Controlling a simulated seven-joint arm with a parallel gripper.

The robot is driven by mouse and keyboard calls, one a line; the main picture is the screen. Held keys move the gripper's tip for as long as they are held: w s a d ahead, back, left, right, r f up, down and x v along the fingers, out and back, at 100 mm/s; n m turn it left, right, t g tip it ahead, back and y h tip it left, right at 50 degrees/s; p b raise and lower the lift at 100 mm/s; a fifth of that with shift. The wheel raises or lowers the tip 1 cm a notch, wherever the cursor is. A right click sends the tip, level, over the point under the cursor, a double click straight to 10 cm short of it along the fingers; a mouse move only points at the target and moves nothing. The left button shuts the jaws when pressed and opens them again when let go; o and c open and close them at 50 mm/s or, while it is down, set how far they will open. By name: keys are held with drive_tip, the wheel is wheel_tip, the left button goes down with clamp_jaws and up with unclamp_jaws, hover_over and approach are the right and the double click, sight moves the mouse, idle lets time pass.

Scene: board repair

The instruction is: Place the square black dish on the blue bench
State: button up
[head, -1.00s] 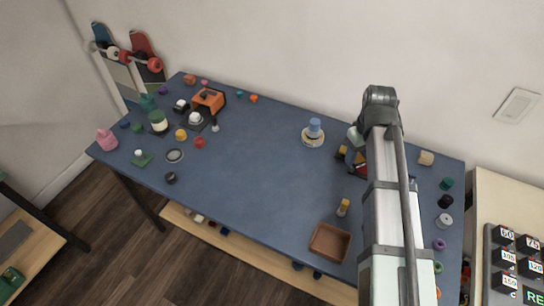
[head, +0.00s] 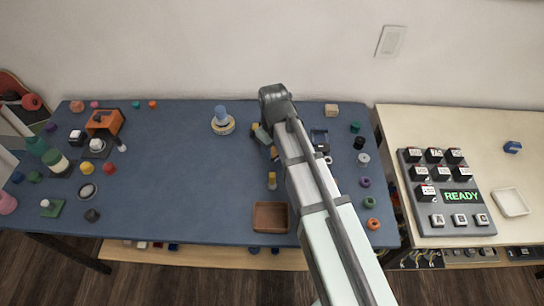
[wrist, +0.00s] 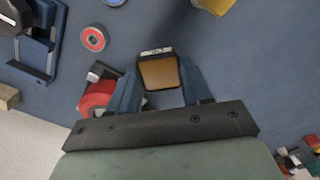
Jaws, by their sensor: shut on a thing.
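In the wrist view a small square dish (wrist: 159,73) with a dark rim and an amber-brown inside sits between the two blue fingers of my gripper (wrist: 160,82). The gripper is shut on it. I take it for the square black dish. In the head view my gripper (head: 264,138) is over the back middle of the blue bench (head: 180,185), and my arm hides most of it and the dish. Whether the dish touches the bench is unclear.
A red round thing (wrist: 97,98) lies close beside the left finger. A blue-framed stand (wrist: 40,42) is at upper left of the wrist view. The bench's left middle is clear.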

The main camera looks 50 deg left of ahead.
sight(273, 152)
drive_tip(key=shift+f, duration=2.2)
drive_tip(key=shift+f, duration=0.15)
drive_tip(key=o, duration=1.2)
wheel_tip(273, 152, up, 12)
drive_tip(key=shift+r, duration=0.2)
